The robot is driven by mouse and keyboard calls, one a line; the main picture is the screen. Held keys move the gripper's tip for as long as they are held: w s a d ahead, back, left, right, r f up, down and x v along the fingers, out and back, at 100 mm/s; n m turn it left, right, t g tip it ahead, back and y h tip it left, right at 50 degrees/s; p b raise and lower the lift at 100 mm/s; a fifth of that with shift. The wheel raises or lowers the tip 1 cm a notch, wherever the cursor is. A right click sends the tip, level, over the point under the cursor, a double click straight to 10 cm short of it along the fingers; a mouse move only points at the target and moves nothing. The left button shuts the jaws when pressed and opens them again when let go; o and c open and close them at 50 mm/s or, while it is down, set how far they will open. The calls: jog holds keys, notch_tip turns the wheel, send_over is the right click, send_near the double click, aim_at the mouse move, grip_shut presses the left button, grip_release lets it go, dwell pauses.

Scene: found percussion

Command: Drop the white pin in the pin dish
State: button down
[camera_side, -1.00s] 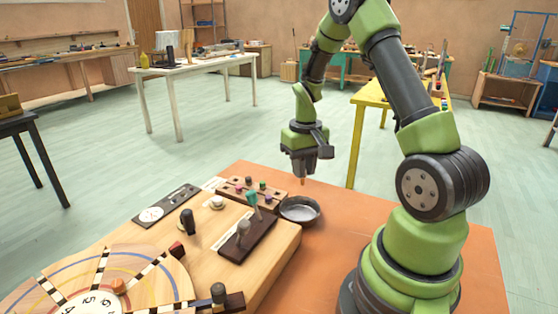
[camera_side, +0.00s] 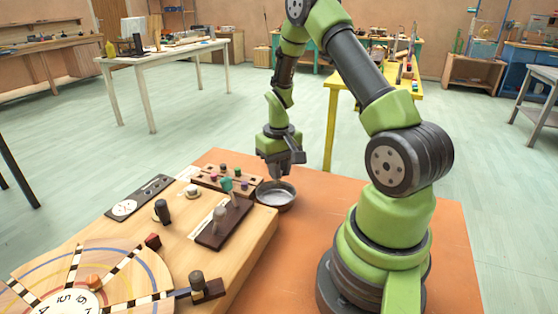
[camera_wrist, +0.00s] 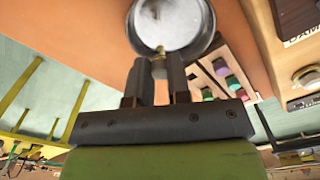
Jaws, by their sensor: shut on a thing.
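The pin dish (camera_side: 276,196) is a round grey metal bowl on the orange table. It also shows at the top of the wrist view (camera_wrist: 172,22). My gripper (camera_side: 277,174) points down just above the dish, near its far rim. In the wrist view its two dark fingers (camera_wrist: 160,72) are shut on a small slim pin (camera_wrist: 159,52). The pin's tip overlaps the dish's near edge in that view. The pin looks pale tan there, so I cannot confirm white. In the side view the pin is too small to make out.
A wooden rack (camera_side: 209,181) with several coloured pegs stands left of the dish. A wooden board with a dark lever base (camera_side: 211,238), knobs and a striped round dial (camera_side: 132,260) fills the front left. Orange table (camera_side: 300,240) is clear in front of the dish.

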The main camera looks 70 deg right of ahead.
jog(key=shift+f, duration=0.2)
jog(key=c, duration=1)
grip_release()
notch_tip(320, 180, up, 10)
